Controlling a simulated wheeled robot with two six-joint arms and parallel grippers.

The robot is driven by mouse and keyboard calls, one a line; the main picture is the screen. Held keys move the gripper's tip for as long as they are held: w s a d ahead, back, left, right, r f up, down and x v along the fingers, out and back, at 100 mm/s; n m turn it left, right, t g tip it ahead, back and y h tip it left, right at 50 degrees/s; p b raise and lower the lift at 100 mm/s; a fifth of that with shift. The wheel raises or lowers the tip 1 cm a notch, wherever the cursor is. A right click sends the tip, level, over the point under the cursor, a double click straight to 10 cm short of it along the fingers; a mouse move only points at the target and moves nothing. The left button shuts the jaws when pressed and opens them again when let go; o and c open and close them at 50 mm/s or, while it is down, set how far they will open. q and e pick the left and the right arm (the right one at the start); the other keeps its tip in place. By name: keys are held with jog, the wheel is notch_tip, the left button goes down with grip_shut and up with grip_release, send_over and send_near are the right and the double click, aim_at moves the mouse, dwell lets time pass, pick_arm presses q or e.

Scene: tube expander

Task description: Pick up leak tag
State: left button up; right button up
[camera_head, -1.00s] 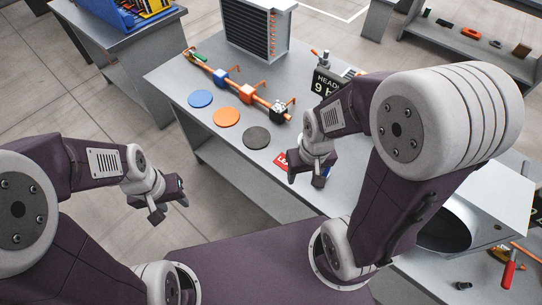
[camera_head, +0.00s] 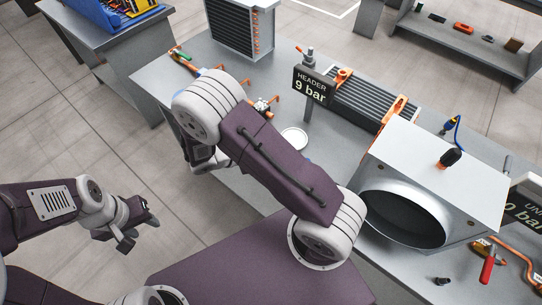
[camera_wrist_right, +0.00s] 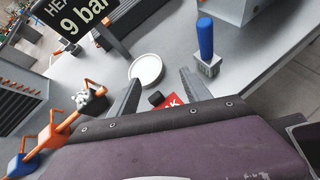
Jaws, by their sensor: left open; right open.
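The leak tag (camera_wrist_right: 174,102), a red piece with white lettering, shows partly in the right wrist view, low between my right gripper's fingers. Its lower part is hidden by my wrist housing. In the head view my right arm covers the place where it lies. My right gripper (camera_wrist_right: 160,80) is open, with its two grey fingers spread either side of the tag and nothing held. I cannot tell how high it is above the bench. My left gripper (camera_head: 139,233) is open and empty, off the bench at the left.
A white round dish (camera_wrist_right: 147,69) lies just beyond the fingers; a blue-handled brush (camera_wrist_right: 206,42) stands to their right. A small black piece (camera_wrist_right: 156,98) sits beside the tag. The "HEADER 9 bar" sign (camera_head: 312,87) and a grey duct box (camera_head: 437,180) stand on the bench (camera_head: 240,185).

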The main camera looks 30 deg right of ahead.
jog(key=a+f+n+t, duration=0.1)
jog(key=a+f+n, duration=0.1)
jog(key=a+f+n+t, duration=0.1)
jog(key=f+n, duration=0.1)
jog(key=w+a+f+n+t+h, duration=0.1)
jog(key=a+f+n+t, duration=0.1)
jog(key=shift+a, duration=0.35)
jog(key=shift+a+f, duration=0.1)
jog(key=shift+s, duration=0.1)
jog(key=p+x, duration=0.1)
jog(key=x, duration=0.3)
jog(key=p+x, duration=0.2)
jog(key=x, duration=0.2)
jog(key=shift+d, duration=0.4)
jog(key=shift+w+d+f, duration=0.2)
jog(key=shift+w+d, duration=0.05)
jog(key=shift+d, duration=0.1)
jog(key=shift+s+a, duration=0.1)
jog(key=shift+a, duration=0.05)
jog(key=c, duration=0.9)
grip_shut()
